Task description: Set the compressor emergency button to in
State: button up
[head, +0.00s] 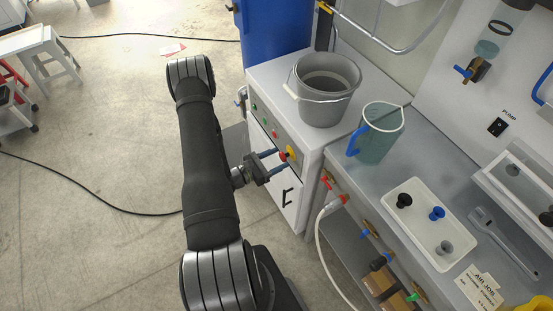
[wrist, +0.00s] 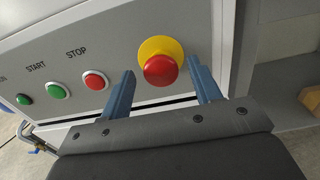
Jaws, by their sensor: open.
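The emergency button is a red mushroom head (wrist: 160,70) on a yellow collar (wrist: 161,47), on the grey front panel of the compressor cabinet. In the head view the red button (head: 283,156) sits at the right end of the panel, in front of its yellow collar (head: 291,152). My gripper (head: 276,162) is at the panel with its blue fingers apart. In the wrist view my gripper (wrist: 163,82) is open, with one finger on each side of the button, and a gap shows between each finger and the red head. I cannot tell whether the button is in or out.
A red STOP button (wrist: 95,80) and a green START button (wrist: 57,90) are left of the gripper on the same panel. A grey bucket (head: 325,88) stands on the cabinet top. A blue-handled jug (head: 381,135) stands on the bench to the right.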

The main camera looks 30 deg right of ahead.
jog(key=shift+d, duration=0.1)
grip_shut()
jog(key=shift+d, duration=0.45)
grip_release()
jog(key=shift+a, duration=0.1)
jog(key=a, duration=1.7)
jog(key=d, duration=1.7)
dwell(0.5)
